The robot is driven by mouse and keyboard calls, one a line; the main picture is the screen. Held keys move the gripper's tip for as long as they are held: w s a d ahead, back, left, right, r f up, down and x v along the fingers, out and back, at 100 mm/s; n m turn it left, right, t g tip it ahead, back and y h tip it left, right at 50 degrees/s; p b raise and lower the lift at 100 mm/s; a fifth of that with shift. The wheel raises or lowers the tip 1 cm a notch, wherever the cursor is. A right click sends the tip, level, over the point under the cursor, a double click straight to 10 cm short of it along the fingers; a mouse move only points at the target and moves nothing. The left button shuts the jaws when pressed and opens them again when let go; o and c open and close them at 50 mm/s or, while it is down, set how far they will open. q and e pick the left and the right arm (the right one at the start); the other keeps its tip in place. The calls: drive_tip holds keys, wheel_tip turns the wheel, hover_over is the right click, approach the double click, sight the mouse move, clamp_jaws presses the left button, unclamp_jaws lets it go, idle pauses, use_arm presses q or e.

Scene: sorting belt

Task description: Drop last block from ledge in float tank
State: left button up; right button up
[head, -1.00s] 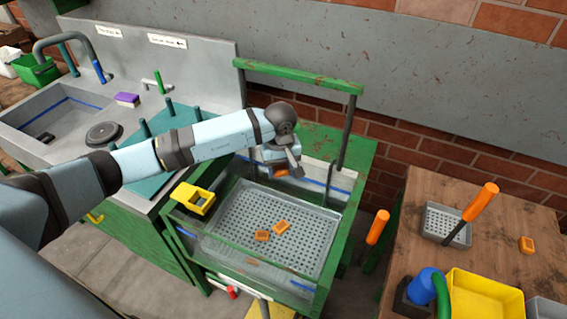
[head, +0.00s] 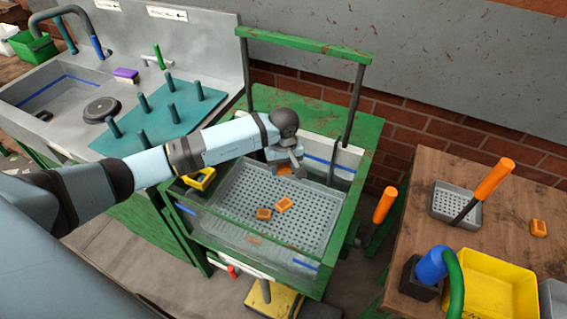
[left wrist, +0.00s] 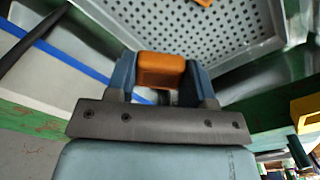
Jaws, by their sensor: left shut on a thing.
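My left gripper (head: 285,168) is over the back part of the float tank, shut on an orange block. The held block (left wrist: 161,70) sits between the two fingers in the left wrist view; in the head view only a bit of it shows below the gripper. The float tank (head: 335,240) has a green frame and clear walls, with a grey perforated tray (head: 245,205) inside. The ledge cannot be made out for certain. My right gripper is not in view.
A yellow holder (head: 200,180) sits on the tank's left rim, partly behind my arm. A green overhead bar (head: 300,42) stands at the tank's back. The wooden table (head: 430,185) at right holds a grey basket (head: 456,204), a yellow bin (head: 490,285) and another orange block (head: 538,228).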

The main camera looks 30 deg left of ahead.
use_arm(q)
drive_tip(key=o, duration=1)
wheel_tip(320, 180, up, 14)
drive_tip(key=shift+f+b, duration=0.15)
drive_tip(key=shift+b, duration=0.4)
